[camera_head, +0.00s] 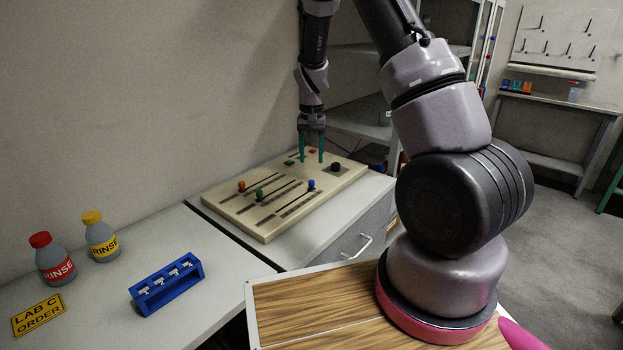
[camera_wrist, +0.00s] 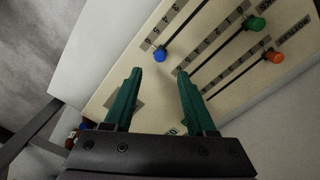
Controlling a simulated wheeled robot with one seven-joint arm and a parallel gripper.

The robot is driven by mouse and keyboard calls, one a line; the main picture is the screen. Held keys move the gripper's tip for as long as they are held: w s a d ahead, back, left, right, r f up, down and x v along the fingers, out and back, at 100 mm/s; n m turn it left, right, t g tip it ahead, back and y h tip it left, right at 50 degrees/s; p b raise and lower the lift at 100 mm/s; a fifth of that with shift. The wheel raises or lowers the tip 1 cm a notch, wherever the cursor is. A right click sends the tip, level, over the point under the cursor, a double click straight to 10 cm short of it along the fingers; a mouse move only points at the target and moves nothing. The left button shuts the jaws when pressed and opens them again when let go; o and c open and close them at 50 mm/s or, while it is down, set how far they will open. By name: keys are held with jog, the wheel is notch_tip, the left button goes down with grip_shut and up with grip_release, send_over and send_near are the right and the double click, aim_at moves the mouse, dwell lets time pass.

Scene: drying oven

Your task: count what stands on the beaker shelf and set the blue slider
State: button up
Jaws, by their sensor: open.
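The blue slider knob (camera_head: 311,184) sits on the right-hand slot of the beige slider board (camera_head: 265,238). It also shows in the wrist view (camera_wrist: 159,55), at the lower end of its slot and beyond my fingertips. A green knob (camera_head: 260,194) and an orange knob (camera_head: 241,186) sit on the neighbouring slots; the wrist view shows green (camera_wrist: 256,25) and orange (camera_wrist: 274,56) too. My gripper (camera_head: 310,158) is open and empty, pointing down over the board's far part, apart from the blue knob. I cannot pick out a beaker shelf for certain.
A black knob (camera_head: 336,167) is on the board's far right. A blue rack (camera_head: 167,285), a red-capped bottle (camera_head: 55,262) and a yellow-capped bottle (camera_head: 101,238) stand on the left counter beside a yellow sign (camera_head: 38,316). Grey shelving (camera_head: 362,121) stands behind my arm.

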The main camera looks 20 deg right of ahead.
aim_at(311, 181)
notch_tip(311, 181, down, 8)
jog(key=shift+f, duration=0.15)
dwell(0.3)
grip_shut()
jog(key=shift+a, duration=0.1)
dwell(1.2)
